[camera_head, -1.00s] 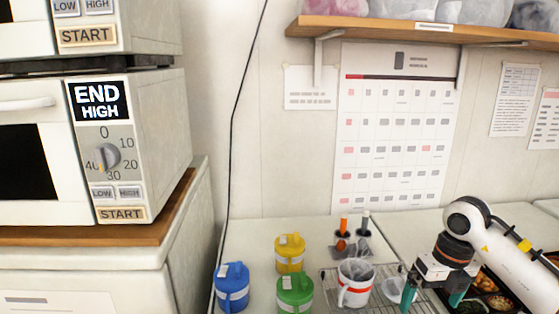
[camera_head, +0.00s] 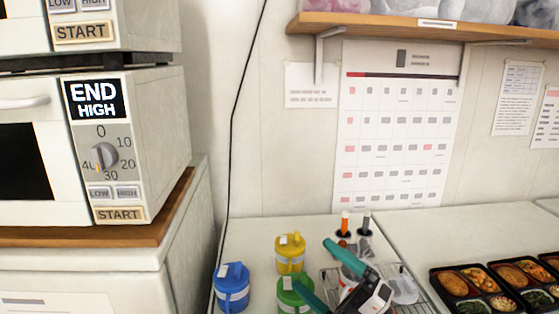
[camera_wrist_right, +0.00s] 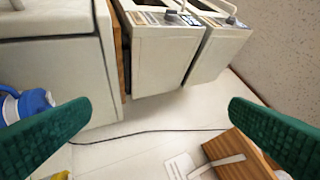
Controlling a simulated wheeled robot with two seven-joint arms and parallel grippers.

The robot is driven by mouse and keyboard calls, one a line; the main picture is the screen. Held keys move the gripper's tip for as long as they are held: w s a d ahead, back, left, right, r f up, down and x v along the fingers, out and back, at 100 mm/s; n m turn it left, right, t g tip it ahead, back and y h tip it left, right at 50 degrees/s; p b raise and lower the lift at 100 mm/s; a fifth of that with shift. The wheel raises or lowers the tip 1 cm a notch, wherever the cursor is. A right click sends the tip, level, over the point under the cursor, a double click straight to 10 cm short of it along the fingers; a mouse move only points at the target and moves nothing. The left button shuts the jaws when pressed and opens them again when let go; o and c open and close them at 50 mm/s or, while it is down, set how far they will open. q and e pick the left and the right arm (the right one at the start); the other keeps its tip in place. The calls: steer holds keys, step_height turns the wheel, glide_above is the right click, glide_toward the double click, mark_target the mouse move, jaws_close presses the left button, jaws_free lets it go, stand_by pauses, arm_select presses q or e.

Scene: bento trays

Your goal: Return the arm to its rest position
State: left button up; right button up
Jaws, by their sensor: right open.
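My right gripper (camera_head: 306,262) is at the lower middle of the head view, with its two teal fingers spread and pointing up and left. Nothing is between them. One finger crosses in front of the white mug with a red band (camera_head: 350,290), and the other passes over the green lidded cup (camera_head: 290,301). I cannot tell whether either is touched. In the right wrist view my gripper (camera_wrist_right: 160,108) shows both teal fingers wide apart and empty. My left gripper is not in view.
A blue cup (camera_head: 232,290) and a yellow cup (camera_head: 290,256) stand left of my gripper. The wire rack (camera_head: 415,299) lies under the mug. Bento trays (camera_head: 437,279) sit at the right. Microwaves (camera_head: 160,150) stand at the left. A shelf (camera_head: 430,32) crosses above.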

steer(key=d+f+m+t+h, duration=0.6)
steer(key=d+f+m+h, duration=0.4)
steer(key=m+h, duration=0.7)
steer(key=s+d+f+m+g+h, duration=0.2)
steer(key=s+d+f+m+g, duration=0.3)
steer(key=f, duration=0.3)
steer(key=s+a+f+m+g, duration=0.1)
steer(key=s+f+m+g, duration=0.1)
steer(key=s+f+g, duration=0.6)
steer(key=s+a+f+m+g, duration=0.1)
steer(key=s+f+g, duration=0.25)
steer(key=s, duration=0.75)
step_height(320, 180, down, 26)
steer(key=s+d+f+g, duration=0.1)
steer(key=s+f, duration=0.7)
steer(key=s+d+f+g, duration=0.1)
steer(key=s+d+f, duration=0.1)
steer(key=s+f, duration=0.7)
steer(key=shift+s+d+y, duration=0.15)
steer(key=shift+d+y, duration=0.1)
steer(key=shift+y, duration=0.05)
